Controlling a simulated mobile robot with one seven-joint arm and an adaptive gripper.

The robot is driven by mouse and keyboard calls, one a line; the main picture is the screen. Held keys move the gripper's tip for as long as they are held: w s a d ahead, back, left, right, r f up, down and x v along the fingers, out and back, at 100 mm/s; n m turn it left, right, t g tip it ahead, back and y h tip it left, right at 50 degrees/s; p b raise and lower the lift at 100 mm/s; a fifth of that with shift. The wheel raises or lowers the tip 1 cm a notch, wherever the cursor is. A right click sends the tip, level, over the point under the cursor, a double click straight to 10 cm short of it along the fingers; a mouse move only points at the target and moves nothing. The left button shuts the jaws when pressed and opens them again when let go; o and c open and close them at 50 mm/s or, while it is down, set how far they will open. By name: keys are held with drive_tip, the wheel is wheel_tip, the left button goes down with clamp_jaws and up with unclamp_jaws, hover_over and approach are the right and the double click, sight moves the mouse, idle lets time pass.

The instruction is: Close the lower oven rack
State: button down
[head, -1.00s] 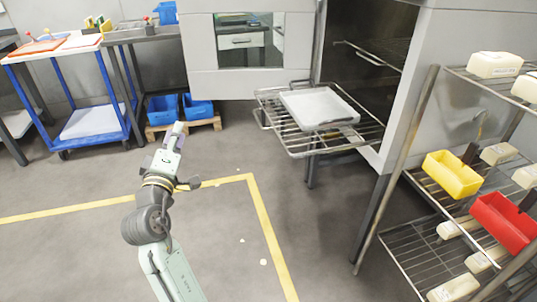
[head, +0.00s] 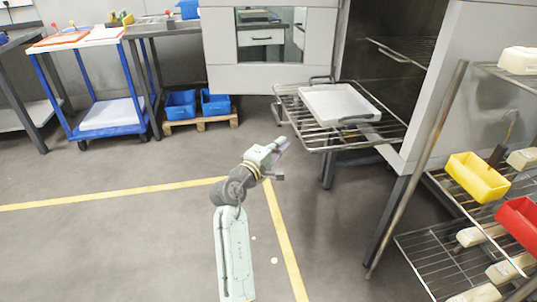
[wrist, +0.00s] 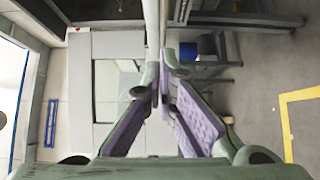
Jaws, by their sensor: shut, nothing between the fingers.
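The lower oven rack (head: 385,127) is a wire shelf sticking well out of the open oven (head: 385,75) in the head view. A pale flat tray (head: 335,101) lies on it. My gripper (head: 282,145) is shut and empty, just left of the rack's near left part and about level with it in the picture; I cannot tell whether it touches. In the wrist view the purple-padded fingers (wrist: 166,85) point at the upper middle, with pale metal bars (wrist: 152,25) just beyond them, perhaps the rack's edge.
The oven door (head: 270,75) stands open left of the rack. A wire shelf unit (head: 425,155) with yellow (head: 477,178) and red bins (head: 520,222) stands at the right. Blue bins (head: 180,104) sit on a pallet at the back left. The floor at left is clear.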

drive_tip(key=shift+w+d, duration=0.15)
drive_tip(key=shift+d, duration=0.65)
drive_tip(key=shift+w+d, duration=0.15)
drive_tip(key=shift+d, duration=0.6)
drive_tip(key=shift+d, duration=0.1)
